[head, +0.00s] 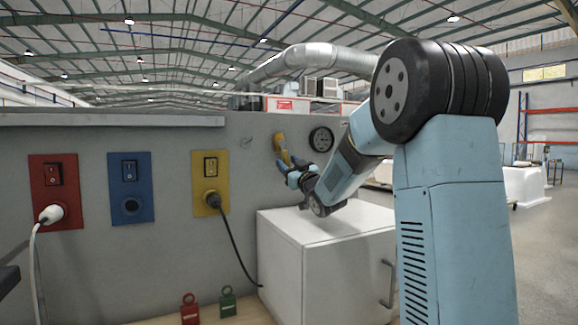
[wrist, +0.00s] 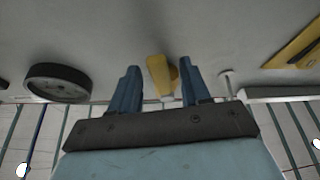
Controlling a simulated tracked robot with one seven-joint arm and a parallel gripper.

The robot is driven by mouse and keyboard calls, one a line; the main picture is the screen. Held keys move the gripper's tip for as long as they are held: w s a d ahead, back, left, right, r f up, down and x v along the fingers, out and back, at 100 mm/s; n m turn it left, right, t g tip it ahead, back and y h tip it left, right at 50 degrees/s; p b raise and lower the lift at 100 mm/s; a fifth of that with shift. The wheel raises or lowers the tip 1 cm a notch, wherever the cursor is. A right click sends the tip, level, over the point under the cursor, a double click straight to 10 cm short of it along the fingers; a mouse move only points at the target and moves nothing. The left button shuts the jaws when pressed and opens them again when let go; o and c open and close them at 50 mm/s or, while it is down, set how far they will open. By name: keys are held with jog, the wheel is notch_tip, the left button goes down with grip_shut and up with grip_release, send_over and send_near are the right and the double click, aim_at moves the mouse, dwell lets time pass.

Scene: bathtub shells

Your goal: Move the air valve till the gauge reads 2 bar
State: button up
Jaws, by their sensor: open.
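The air valve's yellow handle (head: 280,146) is on the grey wall in the head view, upright with a slight tilt. The round dark gauge (head: 321,139) is to its right; its needle is too small to read. My gripper (head: 292,168) is at the handle's lower end, fingers pointing to the wall. In the wrist view the yellow handle (wrist: 160,76) lies between the two blue fingers of my open gripper (wrist: 158,88), with gaps visible on both sides.
A white cabinet (head: 318,225) stands below my gripper. Left of the valve are a yellow panel (head: 223,173) with a black plug, a blue panel (head: 145,206) and a red panel (head: 68,168) with a white plug. A small peg (wrist: 226,78) sticks out near the handle.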

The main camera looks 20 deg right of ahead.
jog(key=shift+c, duration=0.2)
grip_shut()
dwell(0.4)
